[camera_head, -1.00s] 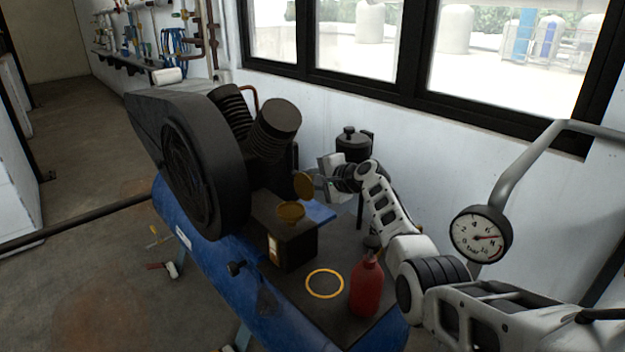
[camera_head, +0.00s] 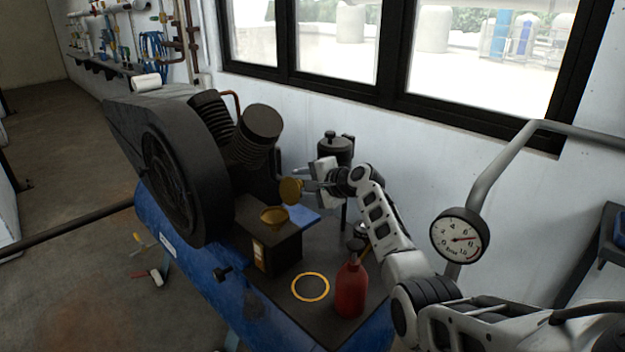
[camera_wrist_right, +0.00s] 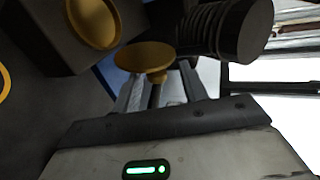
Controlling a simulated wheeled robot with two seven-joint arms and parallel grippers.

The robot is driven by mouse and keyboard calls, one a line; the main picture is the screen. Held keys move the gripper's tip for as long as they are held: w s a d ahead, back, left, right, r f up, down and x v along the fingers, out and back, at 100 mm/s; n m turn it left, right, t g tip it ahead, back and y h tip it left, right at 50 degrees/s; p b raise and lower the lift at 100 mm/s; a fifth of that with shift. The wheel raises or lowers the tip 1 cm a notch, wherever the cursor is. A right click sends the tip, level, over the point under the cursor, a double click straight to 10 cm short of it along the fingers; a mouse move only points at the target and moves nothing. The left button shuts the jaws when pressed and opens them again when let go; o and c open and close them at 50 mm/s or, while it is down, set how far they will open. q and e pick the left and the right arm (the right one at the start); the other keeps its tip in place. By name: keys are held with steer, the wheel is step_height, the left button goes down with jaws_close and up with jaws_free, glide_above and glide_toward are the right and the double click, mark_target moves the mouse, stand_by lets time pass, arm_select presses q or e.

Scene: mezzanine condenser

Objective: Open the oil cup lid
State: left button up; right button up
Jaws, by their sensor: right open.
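The brass oil cup (camera_head: 273,217) sits on top of the dark block on the compressor. Its round brass lid (camera_head: 291,190) stands tilted up, off the cup's mouth, on the side toward the window. The cup (camera_wrist_right: 95,22) and lid (camera_wrist_right: 145,57) also show in the right wrist view. My right gripper (camera_head: 304,189) is open beside the lid, on its right. In the wrist view its fingers (camera_wrist_right: 160,90) reach toward the lid's underside or stem; I cannot tell whether they touch it. My left gripper is not in view.
A red oil bottle (camera_head: 351,288) and a yellow ring (camera_head: 310,287) are on the platform in front. The finned cylinders (camera_head: 255,135) and flywheel guard (camera_head: 170,165) stand to the left. A black canister (camera_head: 336,149) is behind my gripper; a pressure gauge (camera_head: 459,236) is at right.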

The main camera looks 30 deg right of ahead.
steer(key=shift+p+v, duration=0.3)
steer(key=shift+v, duration=1.8)
